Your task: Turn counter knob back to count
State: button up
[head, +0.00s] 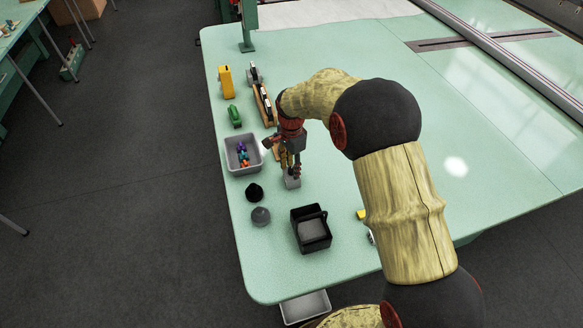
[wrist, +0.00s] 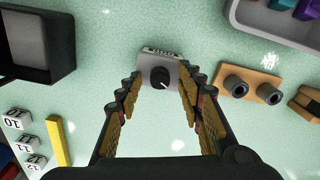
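The counter is a small grey box (head: 292,183) on the green table, below my gripper in the head view. In the wrist view the counter (wrist: 173,67) has a digit window on its far edge, with digits too small to read surely. Its round black knob (wrist: 160,77) sits on top, with a white mark pointing to the lower right. My gripper (wrist: 160,85) is open, its fingers on the left and right of the counter and knob, with visible gaps to the knob. In the head view my gripper (head: 290,169) partly hides the counter.
A grey bin (head: 230,166) of coloured pieces stands left of my gripper. A black box (head: 295,232) stands nearer the front. A wooden block with two dark cylinders (wrist: 252,84) lies right of the counter in the wrist view. Number blocks (wrist: 28,143) and a yellow bar (wrist: 57,142) lie left.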

grip_shut()
dwell(0.5)
